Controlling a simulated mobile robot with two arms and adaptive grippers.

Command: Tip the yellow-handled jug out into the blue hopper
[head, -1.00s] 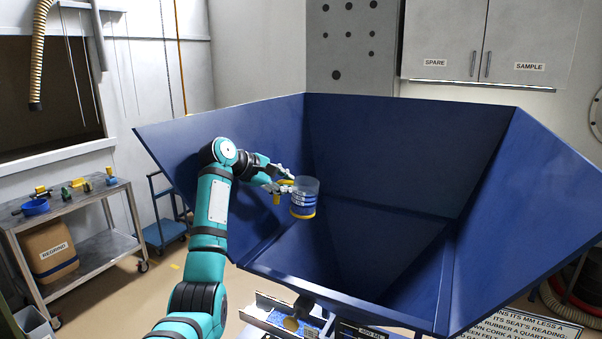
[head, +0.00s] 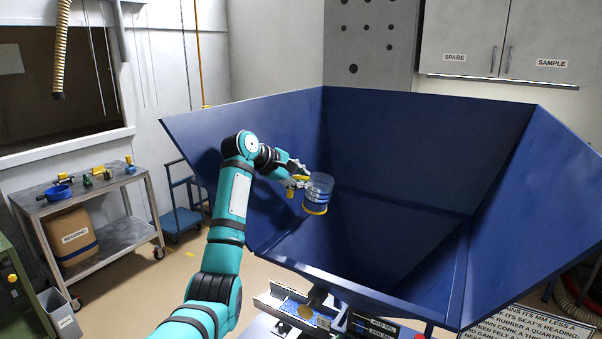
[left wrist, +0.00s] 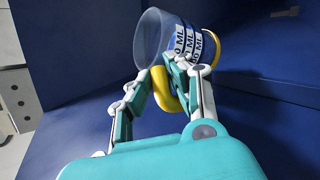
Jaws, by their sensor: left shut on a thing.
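The jug (head: 318,190) is a clear cup with white labels, a yellow base ring and a yellow handle (head: 301,178). It is close to upright, with its base down, inside the outline of the large blue hopper (head: 400,150), near its left side in the head view. My left gripper (head: 297,181) is shut on the yellow handle. In the left wrist view the fingers (left wrist: 165,83) close around the handle, and the jug (left wrist: 165,38) is beyond them, with blue hopper wall behind. I cannot tell what is in the jug. My right gripper is not in view.
A metal cart (head: 105,205) with small yellow and green items and a blue ring stands at the left. A blue trolley (head: 180,218) is behind it. A tray with blue-white contents (head: 288,308) is below the hopper's front edge. Floor between cart and hopper is clear.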

